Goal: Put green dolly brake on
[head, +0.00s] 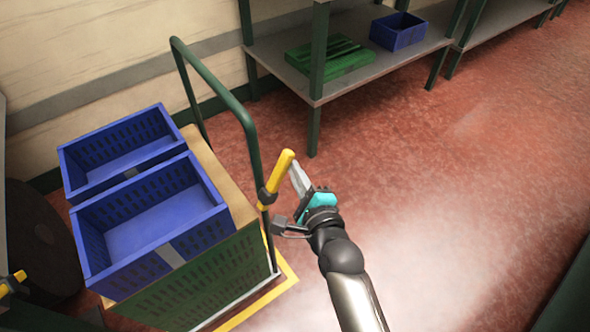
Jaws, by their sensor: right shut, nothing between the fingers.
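The green dolly has a tall green tube handle (222,97) and stands at left with crates on it. A yellow brake lever (281,170) sits on the handle's near upright, with a dark collar at its lower end. The lever tilts up and to the right. My right gripper (295,170) is shut and empty, just right of the lever. Its finger tips are close to the lever's upper part; I cannot tell if they touch it. My left gripper is not in view.
Two empty blue crates, a front one (98,271) and a back one (72,168), sit on the dolly's load. A shelf (392,62) at the back holds a green crate (330,57) and a blue crate (398,31). The red floor (470,190) at right is clear.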

